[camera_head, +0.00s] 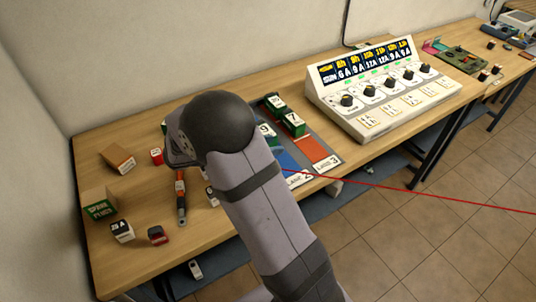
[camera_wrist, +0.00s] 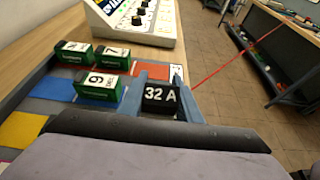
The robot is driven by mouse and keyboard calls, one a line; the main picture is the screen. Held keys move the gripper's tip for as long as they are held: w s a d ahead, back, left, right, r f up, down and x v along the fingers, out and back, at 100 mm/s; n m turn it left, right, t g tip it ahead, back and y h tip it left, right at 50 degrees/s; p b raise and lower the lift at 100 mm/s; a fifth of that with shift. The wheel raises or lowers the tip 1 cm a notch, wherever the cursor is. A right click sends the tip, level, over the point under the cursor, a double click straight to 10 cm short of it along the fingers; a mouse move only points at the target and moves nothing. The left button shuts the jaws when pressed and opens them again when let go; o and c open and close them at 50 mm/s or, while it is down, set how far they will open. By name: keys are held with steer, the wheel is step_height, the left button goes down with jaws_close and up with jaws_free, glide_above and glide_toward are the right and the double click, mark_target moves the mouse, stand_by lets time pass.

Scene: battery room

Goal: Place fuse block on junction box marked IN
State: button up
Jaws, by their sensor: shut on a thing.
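My gripper (camera_wrist: 162,90) is shut on a black block marked "32 A" (camera_wrist: 160,95), between its two blue-grey fingers in the wrist view. The block is near the front ends of the blue and red lanes; whether it touches the surface I cannot tell. In the head view my arm hides the fingers and this block. Another block, marked "25 A" (camera_head: 121,231), stands at the table's front left. I cannot read the mark IN on anything in either view, so I cannot tell which thing is the junction box.
Green numbered boxes (camera_wrist: 97,88) stand on the lane mat (camera_head: 318,150), left of and beyond my gripper. A control panel with knobs (camera_head: 385,90) stands to the right. A cardboard box (camera_head: 118,158), a spare fuses box (camera_head: 98,205) and a red-black item (camera_head: 158,235) lie left.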

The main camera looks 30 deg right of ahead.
steer(key=shift+f+p, duration=0.3)
steer(key=shift+f, duration=1.75)
steer(key=shift+f, duration=0.25)
steer(key=o, duration=1.1)
steer(key=shift+r, duration=0.1)
